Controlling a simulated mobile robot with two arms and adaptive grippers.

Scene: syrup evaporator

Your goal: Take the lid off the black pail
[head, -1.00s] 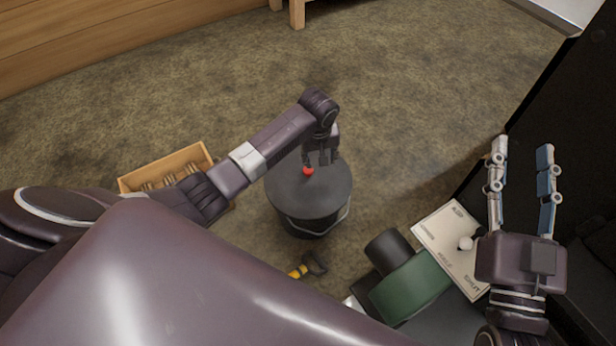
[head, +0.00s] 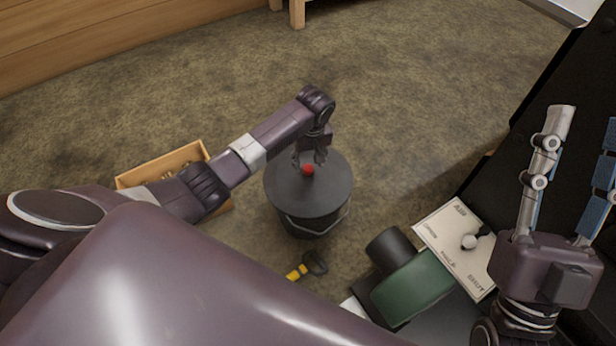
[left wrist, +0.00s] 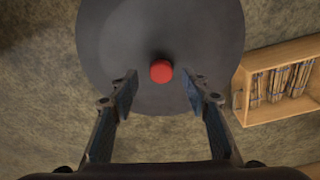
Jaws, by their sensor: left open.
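The black pail (head: 308,222) stands on the floor with its round dark lid (head: 325,193) on top. A red knob (head: 308,170) sits at the middle of the lid. My left gripper (head: 310,160) is open just above the lid, by the knob. In the left wrist view the knob (left wrist: 161,71) shows between and slightly beyond the two open fingertips (left wrist: 160,88), apart from both. The lid (left wrist: 110,35) fills the upper middle of that view. My right gripper (head: 585,165) is open and empty at the right, away from the pail.
A wooden box (head: 165,160) of sticks stands left of the pail, partly behind my left arm; it also shows in the left wrist view (left wrist: 290,55). A yellow-and-black tool (head: 305,268) lies in front. A green-and-black machine (head: 412,285) and a labelled panel (head: 455,250) are at the right.

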